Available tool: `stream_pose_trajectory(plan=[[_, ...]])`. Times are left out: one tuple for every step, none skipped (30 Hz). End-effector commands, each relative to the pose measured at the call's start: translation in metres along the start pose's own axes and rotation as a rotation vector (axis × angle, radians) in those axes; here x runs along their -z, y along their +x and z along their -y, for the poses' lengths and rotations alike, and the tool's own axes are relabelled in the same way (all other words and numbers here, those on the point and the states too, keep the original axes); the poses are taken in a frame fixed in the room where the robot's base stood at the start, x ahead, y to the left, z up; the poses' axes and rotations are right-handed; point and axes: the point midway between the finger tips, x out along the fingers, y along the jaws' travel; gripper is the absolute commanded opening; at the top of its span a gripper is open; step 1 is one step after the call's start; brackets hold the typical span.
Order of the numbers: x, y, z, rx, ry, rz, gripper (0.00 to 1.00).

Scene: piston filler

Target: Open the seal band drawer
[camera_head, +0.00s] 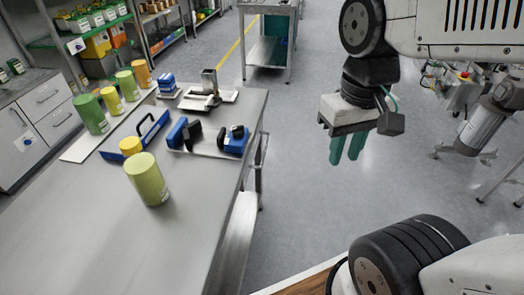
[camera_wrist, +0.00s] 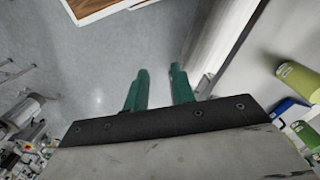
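A white cabinet with grey-handled drawer fronts (camera_head: 47,97) stands at the far left of the head view. Its visible fronts look flush and shut. One front carries a small label (camera_head: 27,141) too small to read, so I cannot tell which drawer is for seal bands. My gripper (camera_head: 346,154) hangs over open floor right of the steel table, far from the cabinet. Its two green fingers point down, apart, with nothing between them. In the wrist view the fingers (camera_wrist: 160,70) also show a clear gap over bare floor.
The steel table (camera_head: 75,220) lies between my gripper and the cabinet. It holds a yellow-green canister (camera_head: 147,182), several other canisters and blue fixtures (camera_head: 178,134). Green shelving (camera_head: 95,30) stands behind. A grey cart (camera_head: 268,45) is at the back; machinery (camera_head: 485,125) stands right.

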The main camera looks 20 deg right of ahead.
Motion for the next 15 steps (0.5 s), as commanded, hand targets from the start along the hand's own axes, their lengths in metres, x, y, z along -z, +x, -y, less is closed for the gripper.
stream_pose_trajectory(plan=[[0.006, 0.009, -0.002, 0.011, 0.027, 0.053, 0.26], [0.01, 0.013, -0.003, 0.024, 0.045, 0.081, 0.26], [0.015, 0.019, -0.003, 0.041, 0.068, 0.117, 0.26], [0.018, 0.024, -0.003, 0.058, 0.087, 0.144, 0.26], [0.022, 0.028, -0.002, 0.075, 0.102, 0.17, 0.26], [0.027, 0.034, -0.002, 0.101, 0.122, 0.204, 0.26], [0.031, 0.038, -0.001, 0.122, 0.136, 0.229, 0.26], [0.035, 0.043, 0.0, 0.144, 0.149, 0.253, 0.26], [0.041, 0.049, 0.001, 0.175, 0.165, 0.283, 0.26], [0.045, 0.053, 0.003, 0.201, 0.176, 0.306, 0.26], [0.049, 0.058, 0.004, 0.226, 0.188, 0.328, 0.26], [0.056, 0.064, 0.005, 0.262, 0.202, 0.355, 0.26], [0.06, 0.069, 0.006, 0.29, 0.212, 0.374, 0.26], [0.065, 0.074, 0.007, 0.319, 0.222, 0.393, 0.26], [0.071, 0.081, 0.009, 0.359, 0.235, 0.415, 0.26]])
